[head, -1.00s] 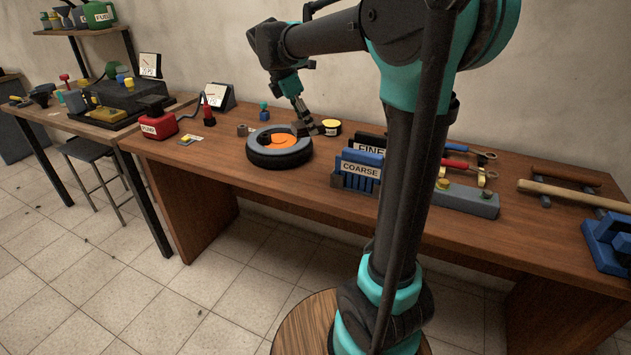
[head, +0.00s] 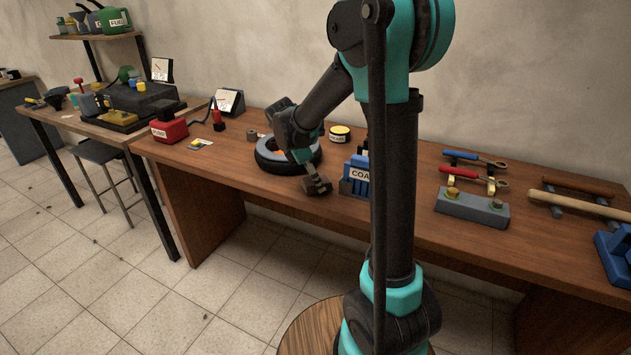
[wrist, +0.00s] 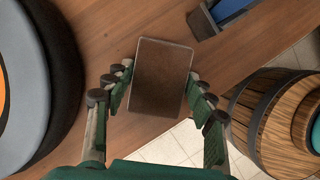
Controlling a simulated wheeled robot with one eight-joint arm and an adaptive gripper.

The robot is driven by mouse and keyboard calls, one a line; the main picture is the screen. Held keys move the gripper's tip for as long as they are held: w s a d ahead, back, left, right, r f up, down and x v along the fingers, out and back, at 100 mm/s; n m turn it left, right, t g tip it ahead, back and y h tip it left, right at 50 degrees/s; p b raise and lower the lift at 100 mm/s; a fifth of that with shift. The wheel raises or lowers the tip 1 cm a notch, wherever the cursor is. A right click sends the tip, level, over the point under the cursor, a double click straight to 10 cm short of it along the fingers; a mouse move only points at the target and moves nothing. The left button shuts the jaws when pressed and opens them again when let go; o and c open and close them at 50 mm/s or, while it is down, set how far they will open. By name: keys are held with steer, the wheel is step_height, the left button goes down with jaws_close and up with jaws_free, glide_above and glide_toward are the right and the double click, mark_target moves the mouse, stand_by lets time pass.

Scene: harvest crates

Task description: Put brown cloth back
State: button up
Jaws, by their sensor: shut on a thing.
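The brown cloth (wrist: 163,78) is a flat, dark brown rectangle with rounded corners. My gripper (wrist: 160,100) is shut on it in the wrist view, with a finger on each side. In the head view my gripper (head: 318,187) is over the front part of the wooden bench (head: 420,215), just right of the black tyre (head: 268,163). The cloth is small and hard to make out there. I cannot tell how high it is above the bench.
The tyre also fills the left of the wrist view (wrist: 50,90). The blue COARSE holder (head: 357,178) stands close on the right, partly hidden by my arm. A yellow-topped tin (head: 340,134) is behind. A grey block (head: 470,208) lies farther right.

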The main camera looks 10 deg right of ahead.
steer(key=shift+f, duration=0.3)
steer(key=shift+f, duration=0.1)
steer(key=o, duration=1.1)
steer(key=v, duration=1.2)
steer(key=shift+s, duration=0.1)
